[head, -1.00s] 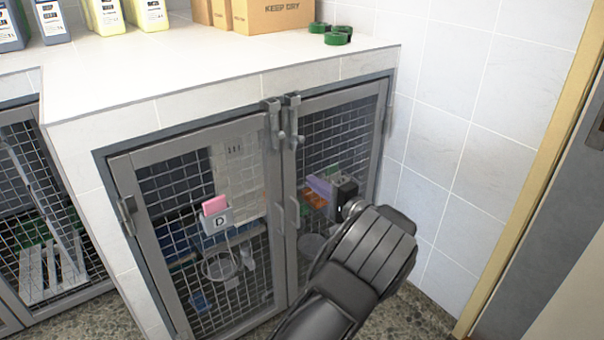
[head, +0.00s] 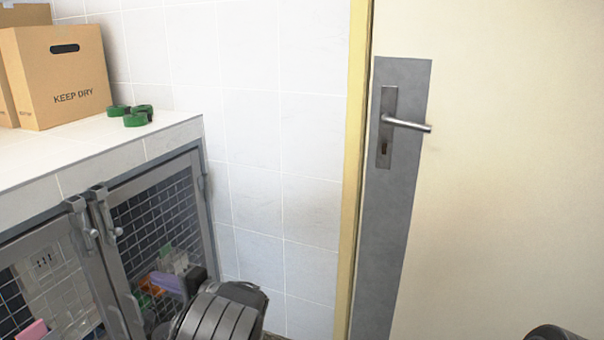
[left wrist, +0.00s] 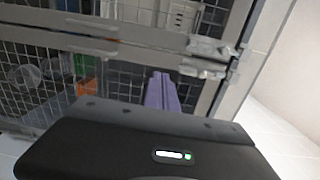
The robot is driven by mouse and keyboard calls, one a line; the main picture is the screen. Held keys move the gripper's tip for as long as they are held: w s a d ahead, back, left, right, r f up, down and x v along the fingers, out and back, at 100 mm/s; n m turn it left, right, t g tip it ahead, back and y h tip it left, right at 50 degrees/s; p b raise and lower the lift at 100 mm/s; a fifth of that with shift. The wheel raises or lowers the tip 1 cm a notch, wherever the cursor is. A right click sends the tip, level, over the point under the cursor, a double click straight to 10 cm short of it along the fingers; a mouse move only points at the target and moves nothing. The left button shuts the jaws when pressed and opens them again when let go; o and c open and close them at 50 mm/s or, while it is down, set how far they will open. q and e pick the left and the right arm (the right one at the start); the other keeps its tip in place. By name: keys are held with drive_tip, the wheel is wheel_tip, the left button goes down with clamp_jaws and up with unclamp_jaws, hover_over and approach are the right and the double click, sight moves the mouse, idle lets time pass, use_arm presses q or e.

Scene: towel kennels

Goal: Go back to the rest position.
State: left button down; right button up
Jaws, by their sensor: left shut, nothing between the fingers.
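My left gripper (head: 165,282) is at the lower left of the head view, in front of the right-hand mesh door (head: 160,230) of the kennel. Its purple fingers are shut together with nothing between them. They also show in the left wrist view (left wrist: 161,91), pointing toward the kennel mesh, with the dark wrist housing below them. Whether the fingertips touch the mesh cannot be told. My right gripper is not in view.
A tiled counter (head: 110,152) above the kennel bears a KEEP DRY carton (head: 62,85) and green rolls (head: 135,116). White tiled wall (head: 285,150) stands beside it. A cream door (head: 520,180) with a metal handle (head: 408,124) is at the right.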

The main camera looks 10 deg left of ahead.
use_arm(q)
drive_tip(key=s+d+f+m+h, duration=0.2)
drive_tip(key=d+f+h, duration=0.1)
drive_tip(key=f, duration=0.5)
drive_tip(key=s+d+f+m+h, duration=0.1)
drive_tip(key=d+f+h, duration=0.2)
drive_tip(key=f, duration=0.6)
drive_tip(key=s+d+f+n+g+h, duration=0.25)
drive_tip(key=s+d+f+h, duration=0.95)
drive_tip(key=s+d+f, duration=0.9)
drive_tip(key=s+d+r+n+g+h, duration=0.1)
drive_tip(key=s+d+r+n+h, duration=0.15)
drive_tip(key=s+d+n, duration=0.55)
wheel_tip(320, 180, up, 21)
drive_tip(key=s+a+m+p, duration=0.1)
drive_tip(key=s+m+p, duration=0.1)
drive_tip(key=p, duration=2)
drive_tip(key=shift+a+r+h, duration=0.2)
drive_tip(key=shift+h, duration=0.15)
drive_tip(key=shift+s+m, duration=0.1)
drive_tip(key=shift+m, duration=0.15)
drive_tip(key=shift+a, duration=0.1)
